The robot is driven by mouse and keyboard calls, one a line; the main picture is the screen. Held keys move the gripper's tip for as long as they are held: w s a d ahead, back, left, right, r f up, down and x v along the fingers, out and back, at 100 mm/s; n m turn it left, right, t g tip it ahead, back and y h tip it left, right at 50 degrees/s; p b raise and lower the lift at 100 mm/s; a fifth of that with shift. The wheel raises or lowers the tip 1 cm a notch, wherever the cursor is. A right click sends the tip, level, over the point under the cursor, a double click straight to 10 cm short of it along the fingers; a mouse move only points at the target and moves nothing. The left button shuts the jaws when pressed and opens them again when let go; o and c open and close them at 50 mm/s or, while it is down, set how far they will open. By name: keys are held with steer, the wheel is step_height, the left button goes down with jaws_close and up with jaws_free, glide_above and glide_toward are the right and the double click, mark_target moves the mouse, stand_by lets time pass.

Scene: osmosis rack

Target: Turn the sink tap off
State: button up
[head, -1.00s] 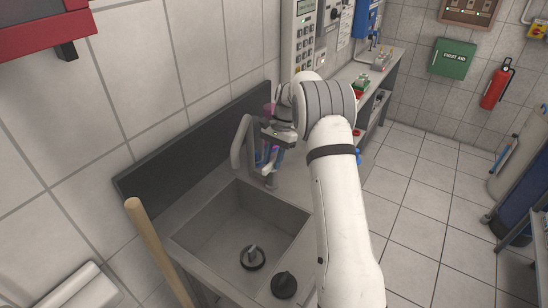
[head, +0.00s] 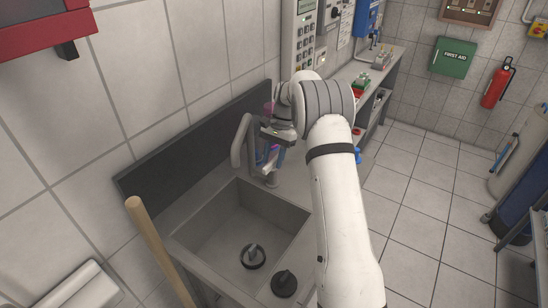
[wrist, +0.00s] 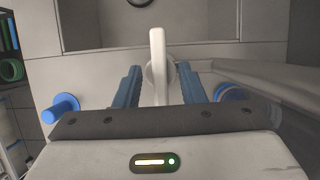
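The grey sink tap (head: 241,141) stands at the back edge of the sink, its bent spout reaching over the basin. My gripper (head: 270,157) is at the tap's upright, pointing down, with its wrist above. In the wrist view, a pale upright part of the tap (wrist: 158,55) stands between the two blue fingers of my gripper (wrist: 160,88). The fingers are apart, with a gap on each side of that part. The tap's handle is hard to make out in the head view behind the fingers. I cannot make out any running water.
The sink basin (head: 218,207) holds a dark round plug (head: 253,257); another dark knob (head: 284,284) sits on its front rim. A wooden handle (head: 158,247) stands at the left. A grey control panel (head: 302,40) is on the wall behind my wrist.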

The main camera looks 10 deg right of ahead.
steer(key=b+v, duration=0.1)
steer(key=v, duration=0.5)
steer(key=shift+w+d+r, duration=0.15)
steer(key=shift+r, duration=0.2)
steer(key=shift+w+d+r, duration=0.1)
steer(key=shift+r, duration=0.4)
